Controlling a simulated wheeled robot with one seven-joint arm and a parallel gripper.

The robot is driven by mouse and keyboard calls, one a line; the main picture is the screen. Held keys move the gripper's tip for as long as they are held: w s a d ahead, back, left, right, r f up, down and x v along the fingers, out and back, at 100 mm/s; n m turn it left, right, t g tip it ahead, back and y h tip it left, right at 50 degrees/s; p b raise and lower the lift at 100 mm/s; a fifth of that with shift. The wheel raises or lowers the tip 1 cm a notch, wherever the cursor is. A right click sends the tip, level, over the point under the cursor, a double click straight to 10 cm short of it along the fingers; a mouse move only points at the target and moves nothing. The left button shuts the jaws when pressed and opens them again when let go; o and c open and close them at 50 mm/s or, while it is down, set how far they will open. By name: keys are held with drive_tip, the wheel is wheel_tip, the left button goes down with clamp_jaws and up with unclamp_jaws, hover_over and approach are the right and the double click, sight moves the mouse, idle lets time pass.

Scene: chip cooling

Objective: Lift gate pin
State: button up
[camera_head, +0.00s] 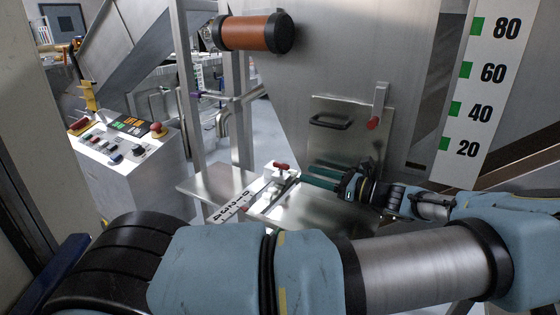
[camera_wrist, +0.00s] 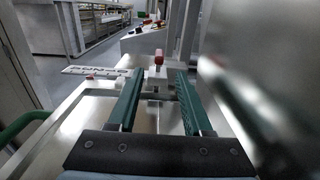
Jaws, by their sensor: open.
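The gate pin (camera_head: 281,165) has a red head and stands upright on a small bright block on the metal ledge. In the wrist view the pin (camera_wrist: 158,58) shows near the middle, in line with the gap between my fingers and apparently just beyond their tips. My gripper (camera_head: 303,173) is open and empty, its green fingers pointing left toward the pin from the right. In the wrist view my gripper (camera_wrist: 159,75) has one finger on each side of the line to the pin. I see no contact, though the exact distance is unclear.
A steel gate panel (camera_head: 345,150) with a black handle (camera_head: 330,121) and a red-tipped lever (camera_head: 374,115) stands behind my gripper. A numbered scale strip (camera_head: 236,204) lies at the ledge. A control console (camera_head: 125,150) stands left. A metal wall closes the wrist view's right side.

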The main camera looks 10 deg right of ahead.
sight(289, 167)
drive_tip(key=p+x, duration=0.3)
drive_tip(key=x, duration=0.6)
drive_tip(key=shift+w+a+r, duration=0.1)
drive_tip(key=shift+a, duration=0.1)
drive_tip(key=shift+w+a+p, duration=0.25)
drive_tip(key=shift+a+p, duration=0.05)
drive_tip(key=shift+a, duration=0.05)
clamp_jaws()
idle(0.8)
